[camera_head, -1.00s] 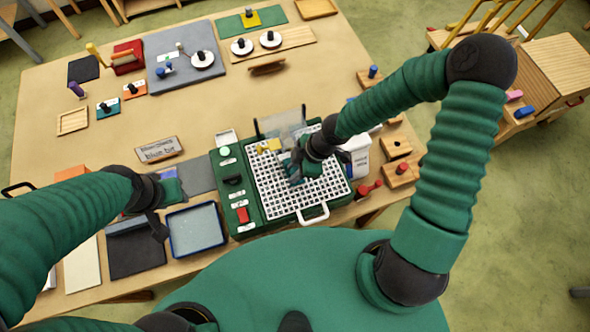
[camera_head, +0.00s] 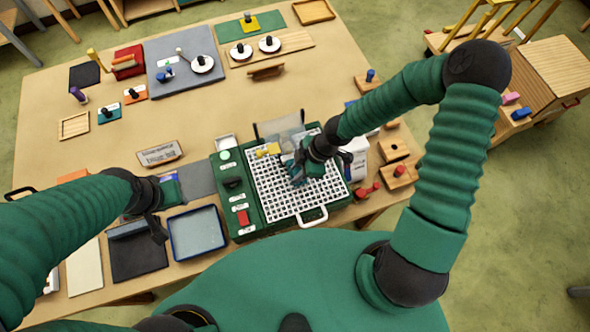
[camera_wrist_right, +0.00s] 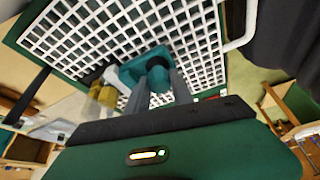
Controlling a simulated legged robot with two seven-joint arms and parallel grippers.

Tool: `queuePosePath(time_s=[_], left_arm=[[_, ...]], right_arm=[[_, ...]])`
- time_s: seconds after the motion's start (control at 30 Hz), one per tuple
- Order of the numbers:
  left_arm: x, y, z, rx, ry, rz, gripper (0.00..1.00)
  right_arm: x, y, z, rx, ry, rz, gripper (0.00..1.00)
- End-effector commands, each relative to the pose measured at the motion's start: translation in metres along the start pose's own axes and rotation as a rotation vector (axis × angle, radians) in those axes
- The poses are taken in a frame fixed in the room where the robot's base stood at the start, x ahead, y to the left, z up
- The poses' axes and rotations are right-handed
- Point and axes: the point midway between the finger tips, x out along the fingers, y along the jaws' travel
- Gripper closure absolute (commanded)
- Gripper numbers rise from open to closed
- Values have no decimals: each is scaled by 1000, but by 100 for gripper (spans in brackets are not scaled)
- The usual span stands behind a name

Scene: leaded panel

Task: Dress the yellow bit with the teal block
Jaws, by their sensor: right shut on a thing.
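The yellow bit (camera_head: 268,149) sits on the white grid top (camera_head: 267,196) of the green machine, near its back edge. It also shows at the left in the right wrist view (camera_wrist_right: 104,97). My right gripper (camera_head: 302,160) is over the grid, shut on the teal block (camera_wrist_right: 133,72) by its round knob. The teal block is low at the grid, beside the yellow bit; whether they touch I cannot tell. My left gripper (camera_head: 152,215) hangs at the left by the blue-rimmed tray; its fingers are too unclear to read.
A clear shield (camera_head: 280,126) stands at the machine's back edge. A red switch (camera_head: 243,217) is on its left strip. A white container (camera_head: 357,160) and wooden blocks (camera_head: 400,172) crowd its right. The blue-rimmed tray (camera_head: 197,250) lies left. The table's middle is mostly clear.

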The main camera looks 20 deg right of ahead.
Motion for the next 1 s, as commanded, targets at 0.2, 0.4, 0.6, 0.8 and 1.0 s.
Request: queuePosePath(time_s=[0.2,0.4,0.6,0.8,1.0], left_arm=[[0,0,0,0,0,0,64],[-3,0,-1,0,0,0,64],[-9,0,-2,0,0,0,64],[-14,0,-3,0,0,0,64],[-13,0,-3,0,0,0,64]], right_arm=[[0,1,0,0,1,3,100],[-2,2,1,0,1,3,100],[-5,3,7,2,1,3,100],[-6,5,12,2,1,4,100],[-5,5,13,1,1,3,100]])
